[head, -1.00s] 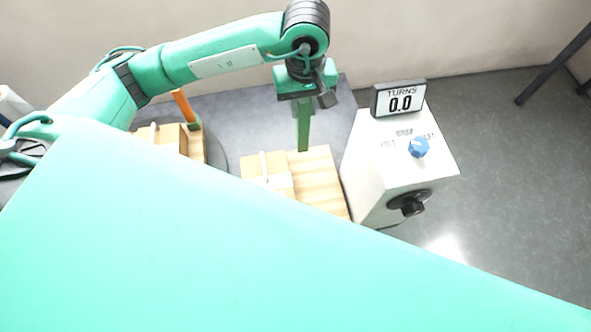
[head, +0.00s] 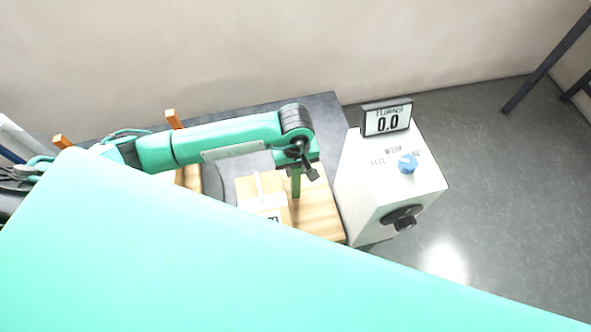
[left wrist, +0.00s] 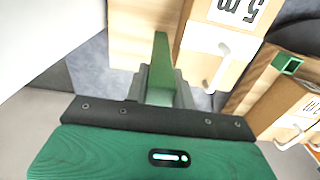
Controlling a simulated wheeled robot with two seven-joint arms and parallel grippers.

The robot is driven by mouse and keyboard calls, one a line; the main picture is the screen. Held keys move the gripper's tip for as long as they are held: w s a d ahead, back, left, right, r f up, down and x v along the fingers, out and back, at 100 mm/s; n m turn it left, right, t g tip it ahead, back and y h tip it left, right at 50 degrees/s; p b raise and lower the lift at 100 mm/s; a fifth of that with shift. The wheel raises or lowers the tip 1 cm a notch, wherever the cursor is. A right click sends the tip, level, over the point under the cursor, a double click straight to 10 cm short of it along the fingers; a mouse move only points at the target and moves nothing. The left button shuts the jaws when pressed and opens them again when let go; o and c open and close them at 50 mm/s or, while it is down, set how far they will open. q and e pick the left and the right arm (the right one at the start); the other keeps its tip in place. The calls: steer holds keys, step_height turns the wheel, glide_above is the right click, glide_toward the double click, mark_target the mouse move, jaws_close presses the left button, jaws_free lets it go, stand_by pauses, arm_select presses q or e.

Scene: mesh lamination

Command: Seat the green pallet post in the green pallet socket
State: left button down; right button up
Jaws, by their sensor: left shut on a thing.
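My left gripper (left wrist: 160,88) is shut on the green pallet post (left wrist: 161,60), which points away from the wrist. In the head view the post (head: 296,184) hangs below the wrist, over or beside the wooden pallet (head: 322,208) nearest the machine; I cannot tell whether it touches. A green square socket (left wrist: 287,64) with an open top shows at the corner of another pallet, to the right in the left wrist view. The post is apart from this socket. In the head view my left arm hides the socket. My right gripper is out of view.
A carton (head: 262,190) with a white handle sits on the near pallet. A white machine (head: 385,180) with a blue knob and a display reading 0.0 stands right of it. Orange posts (head: 173,119) stand at the left. My green body hides the foreground.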

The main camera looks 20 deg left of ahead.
mark_target(295, 181)
arm_select(q)
steer(key=shift+f, duration=1.2)
